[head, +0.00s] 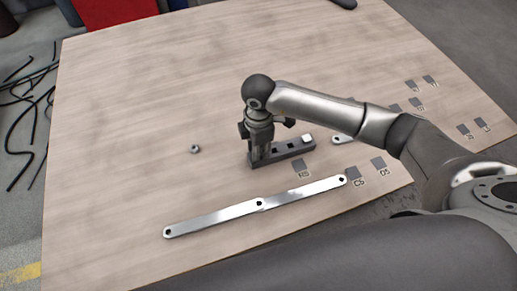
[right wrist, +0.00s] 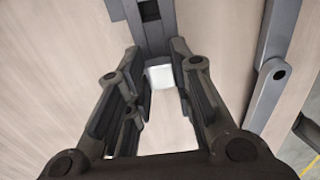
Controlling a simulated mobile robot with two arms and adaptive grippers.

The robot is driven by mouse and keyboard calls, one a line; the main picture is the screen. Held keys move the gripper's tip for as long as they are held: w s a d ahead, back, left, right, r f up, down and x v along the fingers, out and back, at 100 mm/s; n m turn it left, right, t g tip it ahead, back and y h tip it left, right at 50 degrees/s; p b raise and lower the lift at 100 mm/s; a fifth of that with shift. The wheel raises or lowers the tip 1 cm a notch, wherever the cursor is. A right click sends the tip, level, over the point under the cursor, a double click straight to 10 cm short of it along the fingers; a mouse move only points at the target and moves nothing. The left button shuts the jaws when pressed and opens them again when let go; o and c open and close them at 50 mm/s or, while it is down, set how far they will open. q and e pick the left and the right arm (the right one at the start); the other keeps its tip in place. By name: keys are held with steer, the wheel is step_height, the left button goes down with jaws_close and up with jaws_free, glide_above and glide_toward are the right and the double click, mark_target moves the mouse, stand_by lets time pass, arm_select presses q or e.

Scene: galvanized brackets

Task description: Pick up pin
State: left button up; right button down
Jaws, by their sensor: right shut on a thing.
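My right gripper (head: 261,148) points down at the left end of a dark block (head: 290,151) with square openings. In the right wrist view its fingers (right wrist: 156,58) are closed on a pale, square-ended pin (right wrist: 160,76) at the near end of the block (right wrist: 153,38). I cannot tell whether the pin is still seated in the block. In the head view the fingers hide this pin. Another pale piece (head: 307,139), perhaps a second pin, shows at the block's right end. My left gripper is not in view.
Two silver bars (head: 212,218) (head: 305,190) lie overlapping at the table's front. A small nut (head: 194,149) lies left of the block. Grey labelled squares (head: 352,173) mark the right side. The table's back left is clear.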

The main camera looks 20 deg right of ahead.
steer(key=s+a+r, duration=0.2)
steer(key=s+r, duration=1)
steer(key=s, duration=0.2)
steer(key=w+d+r+m, duration=0.4)
steer(key=d+m, duration=0.3)
steer(key=m, duration=1.1)
steer(key=shift+w+d, duration=0.15)
steer(key=shift+w, duration=0.7)
stand_by(0.7)
